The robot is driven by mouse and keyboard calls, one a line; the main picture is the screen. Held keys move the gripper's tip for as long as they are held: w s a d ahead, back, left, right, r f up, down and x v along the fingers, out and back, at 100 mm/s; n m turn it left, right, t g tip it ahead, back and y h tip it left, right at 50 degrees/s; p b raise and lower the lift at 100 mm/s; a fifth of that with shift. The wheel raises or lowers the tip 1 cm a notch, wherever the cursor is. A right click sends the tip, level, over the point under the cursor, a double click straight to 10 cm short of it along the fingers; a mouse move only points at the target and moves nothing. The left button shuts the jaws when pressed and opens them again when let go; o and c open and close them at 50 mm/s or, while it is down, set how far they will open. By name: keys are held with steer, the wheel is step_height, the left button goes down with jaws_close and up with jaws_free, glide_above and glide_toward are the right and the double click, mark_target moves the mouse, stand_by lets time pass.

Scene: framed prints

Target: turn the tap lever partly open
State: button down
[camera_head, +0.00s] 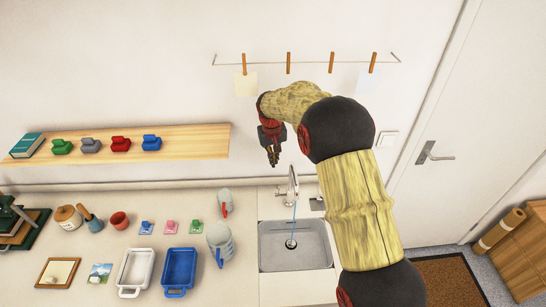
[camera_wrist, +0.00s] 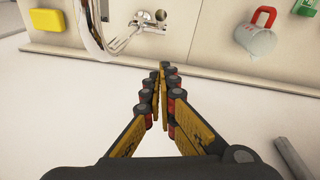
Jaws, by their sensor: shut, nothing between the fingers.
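The silver tap (camera_head: 292,186) stands upright at the back of the sink, with a curved spout. In the wrist view the tap (camera_wrist: 92,28) is at the upper left, cut by the top edge. Bright metal parts by its base (camera_wrist: 128,38) show there; I cannot tell clearly which is the lever or its angle. A thin bluish line, like a water stream, runs from spout to drain in the head view. My gripper (camera_head: 273,160) is shut and empty, pointing down, above and left of the tap and apart from it. Its fingertips (camera_wrist: 164,68) meet in the wrist view.
The grey sink (camera_head: 295,268) lies below the tap. A pale mug with a red handle (camera_head: 224,201) stands left of the tap. A yellow block (camera_wrist: 47,20) sits near the tap. A shelf (camera_head: 190,143) and a peg line (camera_head: 310,64) are on the wall.

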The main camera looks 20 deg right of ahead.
mark_target(278, 191)
steer(key=shift+s+d+f, duration=0.1)
steer(key=shift+s+f, duration=0.4)
steer(key=shift+f, duration=0.65)
steer(key=shift+s+d+f, duration=0.1)
steer(key=shift+s+f, duration=0.35)
steer(key=shift+f, duration=0.65)
steer(key=shift+s+d+f, duration=0.1)
steer(key=shift+s+f, duration=0.4)
steer(key=shift+f, duration=0.65)
steer(key=shift+s+f+b, duration=0.1)
steer(key=shift+s+b, duration=0.05)
steer(key=shift+b, duration=0.35)
steer(key=shift+s+a+f+t+b, duration=0.1)
steer(key=shift+s+a+t+b, duration=0.1)
steer(key=shift+s+t+b, duration=0.65)
steer(key=shift+s+a, duration=0.15)
steer(key=shift+s, duration=0.25)
